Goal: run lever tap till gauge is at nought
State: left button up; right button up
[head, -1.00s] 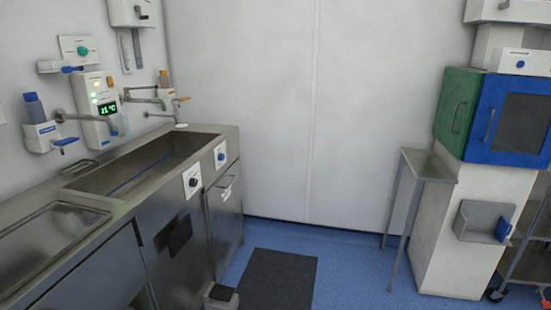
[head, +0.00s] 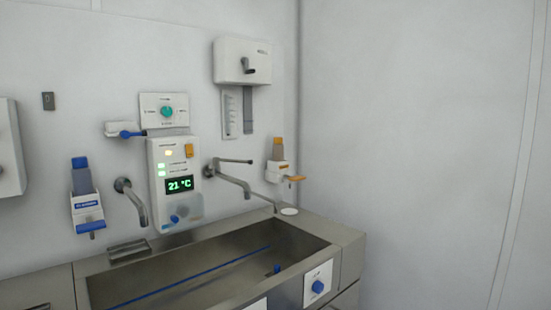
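A wall tap with a long lever arm and a bent spout (head: 232,180) sticks out over the right part of the steel sink (head: 342,240). A second, plain curved spout (head: 137,205) is left of the white control panel (head: 160,205). The panel has a green display (head: 180,184) reading 21 °C and small lit lamps. A narrow upright scale strip (head: 230,116) hangs under a white wall box with a dark crank (head: 242,62); its marks are too small to read. I cannot tell which item is the gauge. Neither gripper is in view.
Bottle dispensers, one with a blue cap (head: 85,185) and one with an orange cap (head: 278,165), flank the taps. A green knob plate (head: 167,112) is above the panel. A blue knob (head: 318,286) is on the sink front. The wall at right is bare.

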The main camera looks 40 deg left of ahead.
aim_at(216, 161)
jog(key=i, duration=2.25)
jog(key=u, duration=3.15)
